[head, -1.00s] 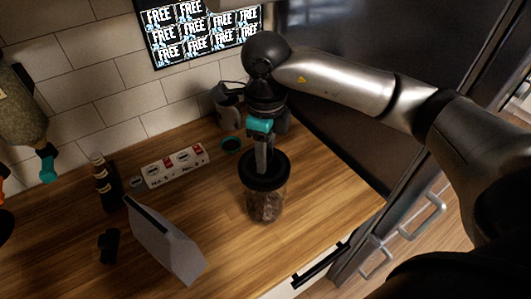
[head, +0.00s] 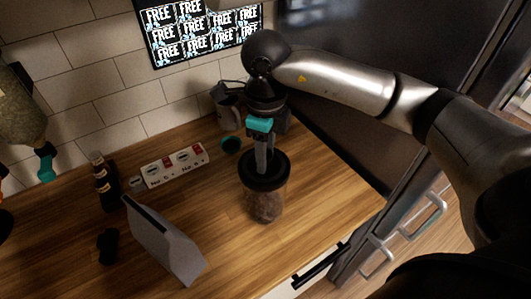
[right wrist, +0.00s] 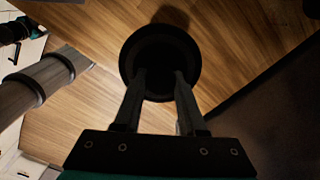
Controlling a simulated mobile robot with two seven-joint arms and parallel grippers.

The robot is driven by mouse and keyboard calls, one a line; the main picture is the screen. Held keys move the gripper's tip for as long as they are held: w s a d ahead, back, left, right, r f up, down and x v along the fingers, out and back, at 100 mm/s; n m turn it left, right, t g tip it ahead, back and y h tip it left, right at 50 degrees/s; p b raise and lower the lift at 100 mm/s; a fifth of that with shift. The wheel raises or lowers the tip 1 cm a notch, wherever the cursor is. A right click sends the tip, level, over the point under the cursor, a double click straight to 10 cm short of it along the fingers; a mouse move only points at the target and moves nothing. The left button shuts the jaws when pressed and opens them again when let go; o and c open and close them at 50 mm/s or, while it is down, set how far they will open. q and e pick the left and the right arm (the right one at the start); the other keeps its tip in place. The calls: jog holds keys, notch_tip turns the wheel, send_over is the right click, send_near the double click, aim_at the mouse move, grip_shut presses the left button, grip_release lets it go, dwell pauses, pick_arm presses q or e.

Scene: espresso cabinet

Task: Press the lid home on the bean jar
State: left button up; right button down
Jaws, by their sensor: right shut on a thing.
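The bean jar (head: 264,208) is clear with dark beans inside and stands upright on the wooden counter. Its round black lid (head: 281,172) sits level across the jar's top; whether it is fully seated I cannot tell. My right gripper (head: 265,166) points straight down from above, shut on the lid at its middle. In the right wrist view the two fingertips (right wrist: 160,76) meet the dark lid (right wrist: 158,45), which hides the jar below. The exact part of the lid between the fingers is too dark to make out.
A grey wedge-shaped object (head: 165,245) and a dark bottle (head: 103,182) stand left of the jar. A white switch panel (head: 174,168), a teal-rimmed cup (head: 231,145) and a metal pitcher (head: 229,112) are behind. Bare counter surrounds the jar; its edge lies to the right.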

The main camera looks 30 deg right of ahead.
dwell(0.3)
grip_release()
dwell(0.6)
jog(key=shift+r, duration=0.1)
jog(key=shift+r+p, duration=2.6)
jog(key=shift+r, duration=1.3)
jog(key=shift+s+f, duration=0.1)
